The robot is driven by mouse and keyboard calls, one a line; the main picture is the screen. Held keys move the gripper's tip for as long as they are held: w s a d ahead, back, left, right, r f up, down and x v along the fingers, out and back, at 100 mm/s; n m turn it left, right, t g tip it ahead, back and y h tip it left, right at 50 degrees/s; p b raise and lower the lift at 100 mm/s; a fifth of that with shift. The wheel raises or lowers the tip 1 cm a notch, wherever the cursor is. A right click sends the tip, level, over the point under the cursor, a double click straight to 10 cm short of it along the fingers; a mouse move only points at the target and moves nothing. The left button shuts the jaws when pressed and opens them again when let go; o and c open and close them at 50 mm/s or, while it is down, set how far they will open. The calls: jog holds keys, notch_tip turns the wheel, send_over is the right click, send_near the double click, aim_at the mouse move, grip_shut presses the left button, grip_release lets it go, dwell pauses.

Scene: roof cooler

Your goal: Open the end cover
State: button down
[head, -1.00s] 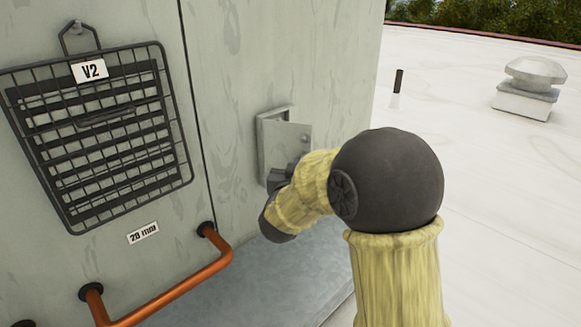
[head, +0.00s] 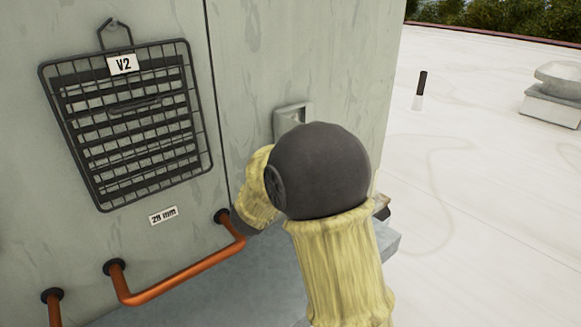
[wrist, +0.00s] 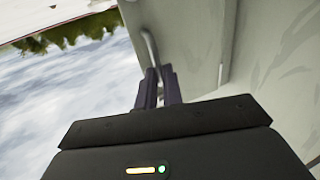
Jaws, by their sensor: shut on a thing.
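The end cover's small grey housing (head: 291,112) is on the pale wall in the head view. Only its upper part shows; my arm hides the rest, so how far the cover stands open cannot be told there. In the wrist view a grey panel (wrist: 192,48), which looks like the cover, carries a thin bar handle (wrist: 150,46) on its left edge. My gripper (wrist: 159,80) is shut on this handle, with its two dark fingers either side of it. In the head view my gripper is hidden behind my arm.
A black wire rack (head: 128,125) with a V2 label hangs on the wall at left. Orange pipes (head: 185,278) stick out below it, near my arm. A grey ledge (head: 240,290) runs under the wall. The white roof (head: 460,220) at right is open, with a short post (head: 421,85) and a vent (head: 552,105).

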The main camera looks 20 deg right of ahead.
jog(key=shift+w+a+r+t, duration=0.3)
jog(key=shift+a+r, duration=0.2)
jog(key=shift+a, duration=0.15)
jog(key=c, duration=1.8)
grip_release()
jog(key=shift+o, duration=1.2)
jog(key=shift+w+f, duration=0.15)
jog(key=shift+w, duration=0.1)
jog(key=shift+d, duration=0.15)
jog(key=b+v, duration=0.3)
jog(key=v, duration=1.4)
jog(key=shift+s, duration=0.2)
